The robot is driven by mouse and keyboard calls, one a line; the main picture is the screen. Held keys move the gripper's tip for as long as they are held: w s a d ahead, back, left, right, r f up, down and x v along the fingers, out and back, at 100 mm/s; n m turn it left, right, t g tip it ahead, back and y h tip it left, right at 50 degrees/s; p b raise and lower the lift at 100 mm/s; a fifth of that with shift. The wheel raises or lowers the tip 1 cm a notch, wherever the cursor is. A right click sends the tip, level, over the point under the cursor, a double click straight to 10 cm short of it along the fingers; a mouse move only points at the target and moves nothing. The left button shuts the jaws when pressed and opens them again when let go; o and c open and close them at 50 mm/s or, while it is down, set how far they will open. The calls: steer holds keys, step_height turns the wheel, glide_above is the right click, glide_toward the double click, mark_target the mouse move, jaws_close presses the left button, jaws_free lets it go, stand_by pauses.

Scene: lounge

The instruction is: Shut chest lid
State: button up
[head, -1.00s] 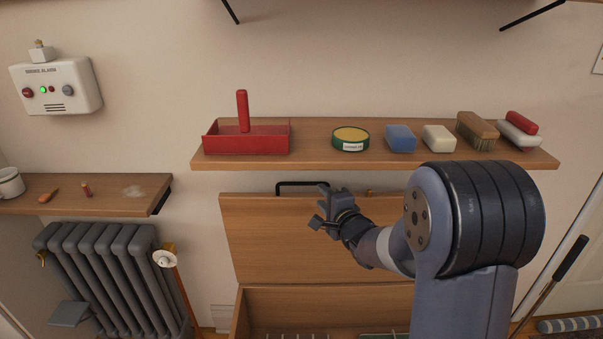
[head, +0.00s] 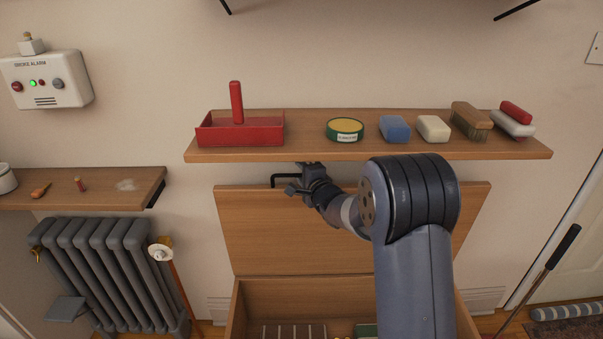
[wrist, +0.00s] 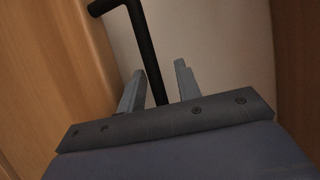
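The wooden chest (head: 236,310) stands against the wall with its lid (head: 250,235) raised. The lid's black bar handle (head: 275,181) is at the lid's top edge, partly hidden by my gripper (head: 292,182). In the wrist view the handle (wrist: 148,60) runs between the two fingers of my gripper (wrist: 160,72). The fingers are open, with a gap on either side of the bar. I cannot tell how deep the bar sits between them. My arm hides the right part of the lid and chest.
A wall shelf (head: 300,150) just above the lid holds a red tray (head: 240,134), a green tin (head: 345,130), sponges and brushes. A radiator (head: 100,270) and lower shelf (head: 90,193) stand to the left. A long-handled tool (head: 545,265) leans at the right.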

jaws_close()
stand_by(0.3)
stand_by(0.3)
